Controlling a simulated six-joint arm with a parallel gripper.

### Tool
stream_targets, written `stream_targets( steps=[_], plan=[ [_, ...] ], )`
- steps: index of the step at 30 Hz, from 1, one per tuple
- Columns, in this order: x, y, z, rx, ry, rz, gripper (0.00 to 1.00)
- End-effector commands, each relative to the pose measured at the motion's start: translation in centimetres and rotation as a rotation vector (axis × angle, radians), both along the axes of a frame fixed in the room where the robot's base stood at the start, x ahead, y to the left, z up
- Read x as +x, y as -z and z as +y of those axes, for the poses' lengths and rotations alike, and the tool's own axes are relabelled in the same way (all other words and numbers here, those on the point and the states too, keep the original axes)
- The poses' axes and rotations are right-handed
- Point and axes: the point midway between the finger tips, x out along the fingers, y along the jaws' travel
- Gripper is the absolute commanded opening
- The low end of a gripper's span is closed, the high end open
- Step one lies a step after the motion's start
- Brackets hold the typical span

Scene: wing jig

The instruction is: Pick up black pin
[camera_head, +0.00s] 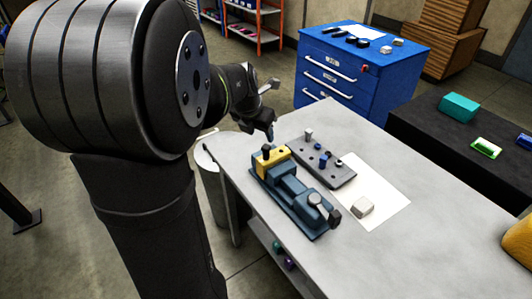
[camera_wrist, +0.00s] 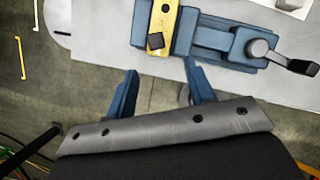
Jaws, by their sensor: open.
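A black pin (camera_head: 266,149) stands in the yellow block (camera_head: 277,158) held in the blue vise (camera_head: 291,186). In the wrist view the pin (camera_wrist: 155,41) shows from above as a small dark square on the yellow block (camera_wrist: 164,14), beside the blue vise jaw (camera_wrist: 186,28). My gripper (camera_wrist: 160,68) is open and empty, its two blue fingers apart and their tips pointing toward the vise. In the head view my gripper (camera_head: 271,132) is close to the table's left end, just behind the pin and apart from it.
A grey plate (camera_head: 338,176) with holes and several pins lies right of the vise. A white sheet (camera_head: 385,206) with a pale block (camera_head: 362,208) is beyond it. The vise handle (camera_head: 325,207) sticks out toward the front.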

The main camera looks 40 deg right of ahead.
Motion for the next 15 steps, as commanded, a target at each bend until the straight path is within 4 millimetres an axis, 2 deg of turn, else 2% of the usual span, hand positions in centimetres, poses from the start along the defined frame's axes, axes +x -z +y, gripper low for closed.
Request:
stream_targets(
  steps=[1, 6, 10, 15],
  plan=[
    [0.1, 1.2, -0.4, 0.003, 0.001, 0.003, 0.49],
    [0.7, 4.2, -1.5, 0.004, 0.002, 0.002, 0.49],
    [1.0, 5.6, -2.1, 0.002, 0.002, 0.001, 0.49],
    [1.1, 6.4, -2.4, 0.001, 0.002, 0.001, 0.49]
  ],
)
